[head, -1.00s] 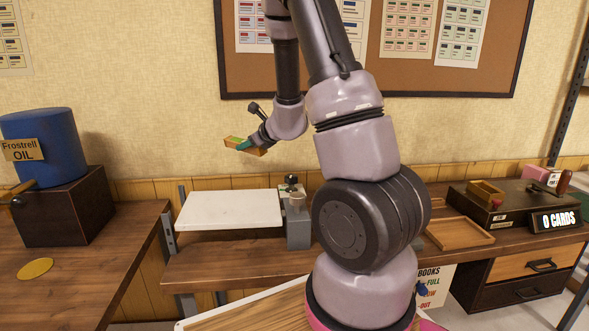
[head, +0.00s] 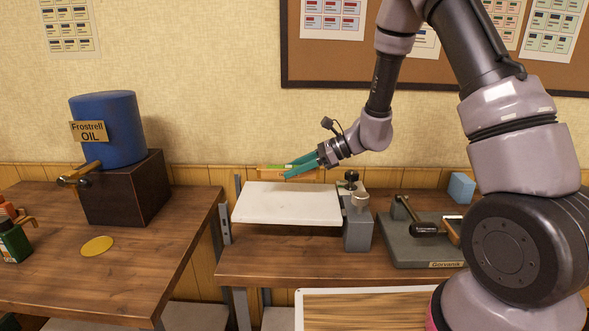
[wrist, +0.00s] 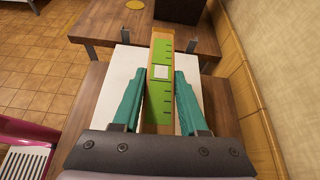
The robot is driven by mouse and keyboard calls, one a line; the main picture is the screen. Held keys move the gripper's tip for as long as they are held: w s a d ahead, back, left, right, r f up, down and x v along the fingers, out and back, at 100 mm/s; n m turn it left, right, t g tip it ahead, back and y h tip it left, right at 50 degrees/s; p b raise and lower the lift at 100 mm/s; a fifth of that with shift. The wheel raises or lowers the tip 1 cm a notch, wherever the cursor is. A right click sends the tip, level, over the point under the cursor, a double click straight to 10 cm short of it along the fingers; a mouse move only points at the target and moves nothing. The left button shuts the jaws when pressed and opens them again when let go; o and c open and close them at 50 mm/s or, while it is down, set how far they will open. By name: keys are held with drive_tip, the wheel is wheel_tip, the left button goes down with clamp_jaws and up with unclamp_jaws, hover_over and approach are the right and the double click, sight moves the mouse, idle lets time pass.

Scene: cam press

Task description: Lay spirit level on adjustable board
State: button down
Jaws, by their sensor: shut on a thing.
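The spirit level is a wooden bar with a green top face and dark tick marks (wrist: 160,85); in the head view its end (head: 272,173) shows at my gripper. My gripper (head: 289,171) has teal fingers and is shut on the level, with one finger along each side in the wrist view (wrist: 160,88). The adjustable board (head: 285,206) is a flat white slab on the bench. The level is held over the board's back part; the size of any gap beneath it is hard to tell.
A grey block with a knob (head: 358,222) stands at the board's right end. A grey press (head: 425,245) stands further right. A blue oil drum (head: 108,128) sits on a dark box on the left bench, with a yellow disc (head: 97,245) before it.

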sight(294, 199)
drive_tip(key=shift+f, duration=0.1)
idle(0.3)
drive_tip(key=shift+f, duration=2.8)
drive_tip(key=shift+f, duration=0.5)
drive_tip(key=shift+c, duration=1.8)
unclamp_jaws()
